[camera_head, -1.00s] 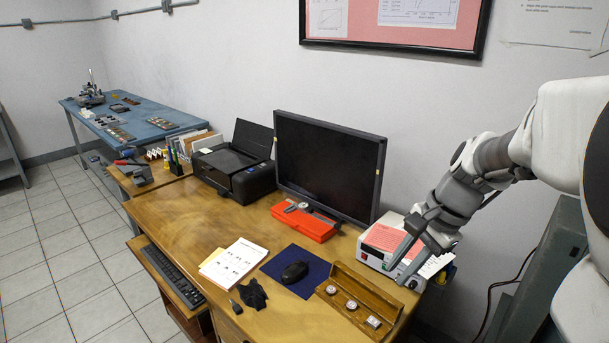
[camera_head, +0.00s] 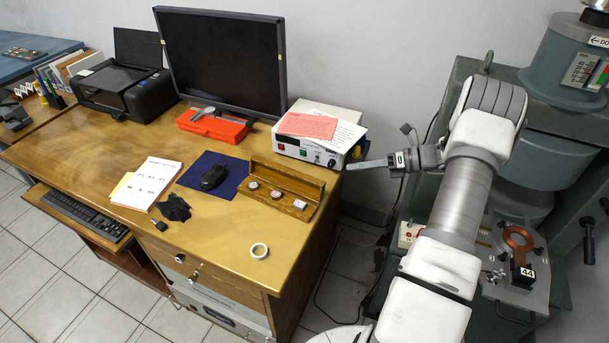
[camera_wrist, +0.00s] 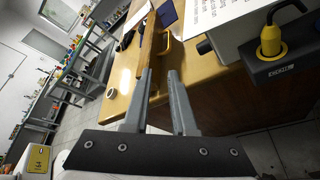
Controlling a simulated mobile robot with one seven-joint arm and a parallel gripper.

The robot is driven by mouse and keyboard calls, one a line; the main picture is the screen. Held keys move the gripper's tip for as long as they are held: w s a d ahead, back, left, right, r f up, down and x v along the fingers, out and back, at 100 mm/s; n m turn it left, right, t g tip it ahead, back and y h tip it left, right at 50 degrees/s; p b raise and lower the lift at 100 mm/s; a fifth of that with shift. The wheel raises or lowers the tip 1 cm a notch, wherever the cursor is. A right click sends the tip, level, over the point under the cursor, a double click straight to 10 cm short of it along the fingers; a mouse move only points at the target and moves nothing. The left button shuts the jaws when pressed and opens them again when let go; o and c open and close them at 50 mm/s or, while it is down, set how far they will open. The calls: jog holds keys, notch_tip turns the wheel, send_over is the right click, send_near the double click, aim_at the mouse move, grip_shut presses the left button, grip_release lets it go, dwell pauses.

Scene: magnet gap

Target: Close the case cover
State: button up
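The wooden case (camera_head: 273,198) sits on the desk at its right end, holding three small round or squarish pieces. Its cover (camera_head: 290,178) stands raised along the back edge, so the case is open. My gripper (camera_head: 362,165) is right of the case, beyond the desk's right edge and beside the white instrument, apart from the case. In the wrist view my gripper (camera_wrist: 159,74) shows two fingers with a narrow gap between them and nothing held.
The white instrument (camera_head: 320,133), with papers on top, stands behind the case. A mouse (camera_head: 213,177) on a blue mat (camera_head: 198,167) lies left of it. A tape ring (camera_head: 259,251) lies in front. Machinery (camera_head: 545,170) stands at right, with a floor gap before it.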

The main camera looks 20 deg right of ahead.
jog(key=shift+m+t, duration=0.6)
jog(key=shift+m, duration=0.3)
jog(key=x, duration=0.5)
jog(key=f+b+x, duration=0.1)
jog(key=x, duration=0.5)
jog(key=d+f+x, duration=0.1)
jog(key=x, duration=0.4)
jog(key=shift+w+a+f+b, duration=0.1)
jog(key=shift+w+a+b, duration=0.15)
jog(key=shift+w+b, duration=0.05)
grip_shut()
